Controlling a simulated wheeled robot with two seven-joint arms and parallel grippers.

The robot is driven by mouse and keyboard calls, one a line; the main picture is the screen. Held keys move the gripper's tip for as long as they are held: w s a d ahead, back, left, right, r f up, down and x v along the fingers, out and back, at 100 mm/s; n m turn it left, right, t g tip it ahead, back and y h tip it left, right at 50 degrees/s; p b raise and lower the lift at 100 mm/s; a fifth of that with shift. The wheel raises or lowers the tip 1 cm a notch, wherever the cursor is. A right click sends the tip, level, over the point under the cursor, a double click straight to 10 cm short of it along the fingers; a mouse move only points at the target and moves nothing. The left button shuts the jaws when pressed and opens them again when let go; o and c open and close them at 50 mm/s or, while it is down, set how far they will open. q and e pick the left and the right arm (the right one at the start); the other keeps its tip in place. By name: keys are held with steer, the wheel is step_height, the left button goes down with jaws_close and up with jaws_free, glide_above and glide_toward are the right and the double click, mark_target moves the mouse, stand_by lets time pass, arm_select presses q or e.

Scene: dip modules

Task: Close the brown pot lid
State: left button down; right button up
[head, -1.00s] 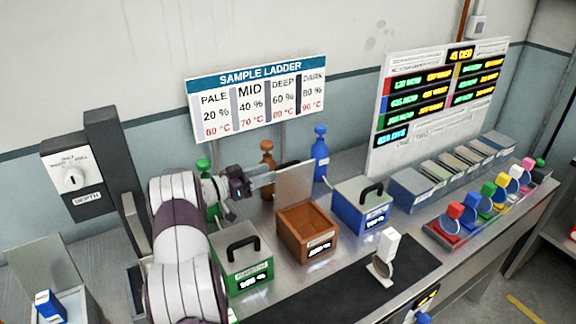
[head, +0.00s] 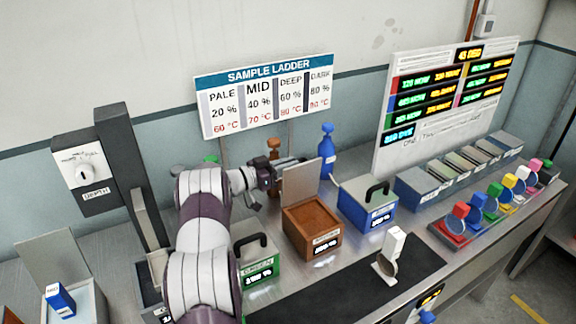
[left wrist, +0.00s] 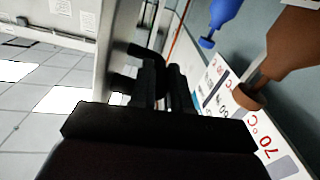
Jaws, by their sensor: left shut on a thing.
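The brown pot (head: 305,236) stands on the bench between the green and blue pots. Its lid (head: 300,183) stands upright at the pot's back left edge, its pale inner face showing, so the pot is open. My left gripper (head: 276,177) is at the far side of this lid, its fingertips hidden behind it. In the left wrist view the gripper (left wrist: 165,85) is shut on the lid's black handle, and the lid (left wrist: 117,50) shows as a grey panel; the contact is dark and partly hidden. My right gripper is not in view.
The green pot (head: 258,270) and blue pot (head: 366,214) are closed, with black handles. A brown bottle (head: 273,150) and blue bottle (head: 327,150) stand behind. A white stand (head: 391,250) is in front on the dark mat (head: 340,288).

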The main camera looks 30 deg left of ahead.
mark_target(298, 174)
arm_select(q)
steer(key=shift+d, duration=0.1)
steer(key=d+m+b, duration=0.1)
steer(key=s+d+m+b, duration=0.1)
steer(key=d+m, duration=0.1)
steer(key=s+d+m+b, duration=0.1)
steer(key=m, duration=0.1)
steer(key=shift+s+d+r+b, duration=0.2)
steer(key=shift+d+b, duration=0.05)
steer(key=shift+b, duration=0.1)
steer(key=shift+s+d+m, duration=0.1)
steer(key=shift+d+m, duration=0.1)
steer(key=shift+m, duration=0.2)
steer(key=shift+s+d, duration=0.25)
steer(key=shift+d, duration=0.25)
steer(key=shift+f, duration=0.1)
steer(key=c, duration=1.1)
jaws_free()
steer(key=shift+s, duration=0.1)
